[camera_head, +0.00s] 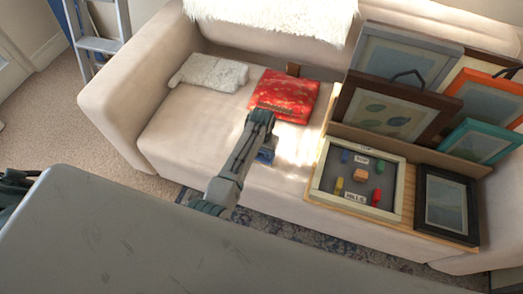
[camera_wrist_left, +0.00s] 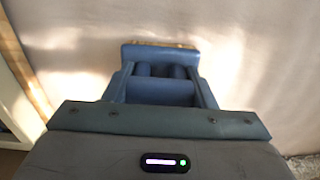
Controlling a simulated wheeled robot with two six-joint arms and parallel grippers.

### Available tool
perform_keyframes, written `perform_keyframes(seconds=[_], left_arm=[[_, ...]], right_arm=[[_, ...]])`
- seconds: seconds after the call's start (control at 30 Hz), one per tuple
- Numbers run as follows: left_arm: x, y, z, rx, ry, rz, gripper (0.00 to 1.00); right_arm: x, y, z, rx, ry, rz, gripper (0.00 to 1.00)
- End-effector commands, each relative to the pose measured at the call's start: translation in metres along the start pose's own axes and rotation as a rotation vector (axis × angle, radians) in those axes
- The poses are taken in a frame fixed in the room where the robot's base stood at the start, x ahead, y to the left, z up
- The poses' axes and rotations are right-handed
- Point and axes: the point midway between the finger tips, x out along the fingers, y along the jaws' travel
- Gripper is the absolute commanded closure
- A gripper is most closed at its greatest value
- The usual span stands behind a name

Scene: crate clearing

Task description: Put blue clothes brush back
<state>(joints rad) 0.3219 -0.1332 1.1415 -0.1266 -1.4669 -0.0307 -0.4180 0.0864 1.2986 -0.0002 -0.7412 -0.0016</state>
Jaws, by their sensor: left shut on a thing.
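My left gripper (camera_head: 264,152) hangs at the end of its bent arm, by the sofa seat between the red cushion and the wooden board. In the left wrist view my left gripper (camera_wrist_left: 160,80) is shut on the blue clothes brush (camera_wrist_left: 160,52), whose tan bristle edge shows at the far side. In the head view a bit of the blue brush (camera_head: 266,156) shows below the arm, partly hidden. I cannot tell whether the brush touches the sofa. My right gripper is not in view.
A beige sofa (camera_head: 180,137) holds a white folded cloth (camera_head: 209,73) and a red patterned cushion (camera_head: 284,95). At right, a wooden board (camera_head: 436,236) carries several picture frames and a shallow tray (camera_head: 316,187) with small coloured blocks. The seat left of the arm is clear.

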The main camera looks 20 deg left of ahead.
Motion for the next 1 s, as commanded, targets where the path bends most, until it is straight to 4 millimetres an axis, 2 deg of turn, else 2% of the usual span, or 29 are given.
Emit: perform_keyframes(seconds=[0.43,0.47,0.57,1.0], left_arm=[[0.0011,-0.0003,-0.0002,0.000,0.000,0.000,0.99],[0.0018,-0.0003,0.0000,0.000,0.000,0.000,0.47],[0.0014,-0.0003,-0.0001,0.000,0.000,0.000,0.28],[0.0033,-0.0002,0.0000,0.000,0.000,0.000,0.28]], right_arm=[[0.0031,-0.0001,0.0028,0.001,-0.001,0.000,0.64],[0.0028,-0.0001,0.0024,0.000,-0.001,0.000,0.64],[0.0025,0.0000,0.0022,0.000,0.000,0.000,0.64],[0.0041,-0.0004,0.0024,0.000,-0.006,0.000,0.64]])
